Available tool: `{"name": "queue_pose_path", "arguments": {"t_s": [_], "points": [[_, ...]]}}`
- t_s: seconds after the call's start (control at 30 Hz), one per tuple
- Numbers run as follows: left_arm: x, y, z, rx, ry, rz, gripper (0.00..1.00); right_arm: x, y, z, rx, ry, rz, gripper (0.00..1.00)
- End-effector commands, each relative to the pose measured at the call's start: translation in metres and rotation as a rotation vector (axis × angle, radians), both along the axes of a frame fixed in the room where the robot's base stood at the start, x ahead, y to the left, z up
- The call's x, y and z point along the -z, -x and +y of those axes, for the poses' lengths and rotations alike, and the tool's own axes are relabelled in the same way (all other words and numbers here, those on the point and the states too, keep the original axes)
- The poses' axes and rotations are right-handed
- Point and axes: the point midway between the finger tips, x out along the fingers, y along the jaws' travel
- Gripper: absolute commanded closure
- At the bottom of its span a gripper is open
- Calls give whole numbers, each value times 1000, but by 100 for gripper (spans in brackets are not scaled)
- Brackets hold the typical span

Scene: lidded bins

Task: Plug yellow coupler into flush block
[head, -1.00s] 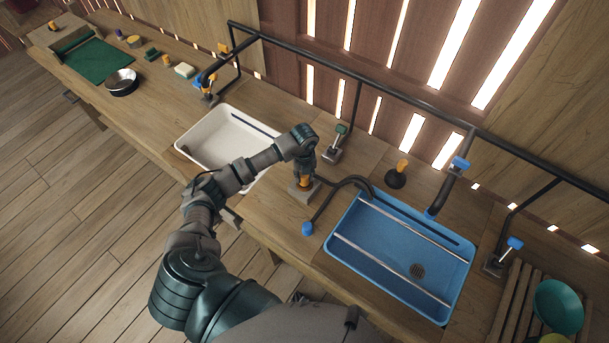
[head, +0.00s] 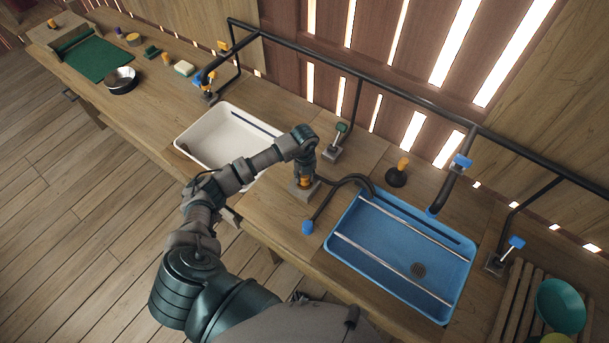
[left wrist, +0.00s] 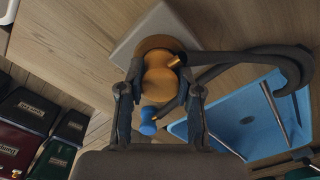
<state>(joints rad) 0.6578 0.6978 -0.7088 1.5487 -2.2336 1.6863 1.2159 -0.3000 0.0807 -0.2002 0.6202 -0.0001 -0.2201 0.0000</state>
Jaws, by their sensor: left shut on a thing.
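The yellow coupler (left wrist: 158,82) sits between the fingers of my left gripper (left wrist: 160,90) in the left wrist view. In the head view, the coupler (head: 304,181) is a small orange-yellow piece below the left gripper (head: 304,172), which points down and is shut on it. The coupler is at the top of a grey flush block (head: 314,190) on the counter. The block (left wrist: 150,28) is also behind the coupler in the left wrist view. I cannot tell how deep the coupler sits in it. My right gripper is not in view.
A dark hose (head: 345,182) with a blue end (head: 308,227) curves close beside the block. A blue basin (head: 385,250) is at the right and a white basin (head: 215,135) at the left. A black pipe (head: 400,97) runs along the wall.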

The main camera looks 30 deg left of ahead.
Motion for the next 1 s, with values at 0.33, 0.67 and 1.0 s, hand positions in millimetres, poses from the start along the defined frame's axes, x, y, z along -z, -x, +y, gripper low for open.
{"name": "queue_pose_path", "arguments": {"t_s": [0.33, 0.67, 1.0], "points": [[0, 0, 0, 0, 0, 0, 37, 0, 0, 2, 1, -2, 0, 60], [-24, -1, 0, 0, 1, -3, 37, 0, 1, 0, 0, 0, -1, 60], [-97, -2, 1, 0, 1, -3, 37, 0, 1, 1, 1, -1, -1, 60]]}}
